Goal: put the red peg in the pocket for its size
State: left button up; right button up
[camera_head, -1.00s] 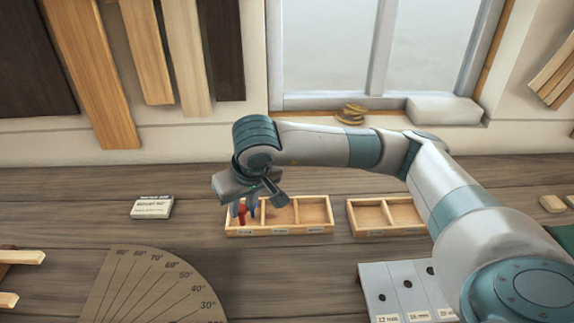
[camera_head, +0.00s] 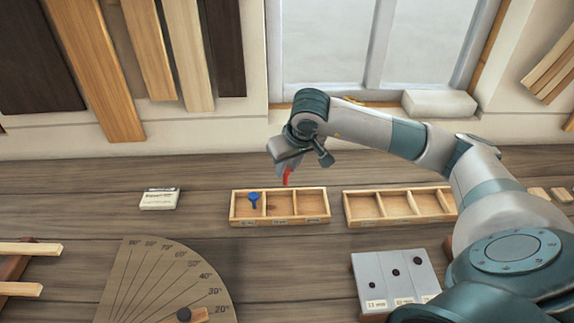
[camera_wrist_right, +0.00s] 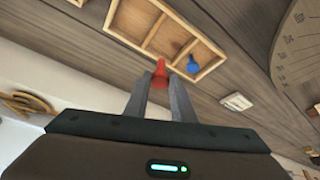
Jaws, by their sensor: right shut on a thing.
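The red peg (camera_head: 286,176) is held in the tips of my right gripper (camera_head: 288,166), above the back edge of the left wooden tray (camera_head: 281,219). In the right wrist view the red peg (camera_wrist_right: 160,74) sits between the two grey fingers (camera_wrist_right: 158,90), which are shut on it. The tray has three pockets with small labels on its front, too small to read. A blue peg (camera_head: 254,200) leans in its left pocket; it also shows in the wrist view (camera_wrist_right: 193,65). The middle and right pockets look empty. My left gripper is not in view.
A second divided tray (camera_head: 399,205) stands to the right and looks empty. A grey gauge block (camera_head: 393,280) with dark holes is in front of it. A protractor board (camera_head: 165,285) lies front left, a small box (camera_head: 159,199) at left.

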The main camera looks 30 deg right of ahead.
jog(key=shift+f, duration=0.1)
jog(key=shift+f+b, duration=1.15)
jog(key=shift+f, duration=1.75)
jog(key=o, duration=1.1)
jog(key=shift+c, duration=0.2)
jog(key=shift+r, duration=0.1)
jog(key=shift+b+v, duration=0.45)
jog(key=shift+v, duration=0.4)
notch_tip(320, 180, up, 14)
jog(key=b, duration=0.4)
send_over(287, 183)
jog(key=s, duration=0.7)
jog(key=shift+w+a+r, duration=0.1)
jog(key=shift+a+r, duration=0.1)
jog(key=shift+a, duration=0.15)
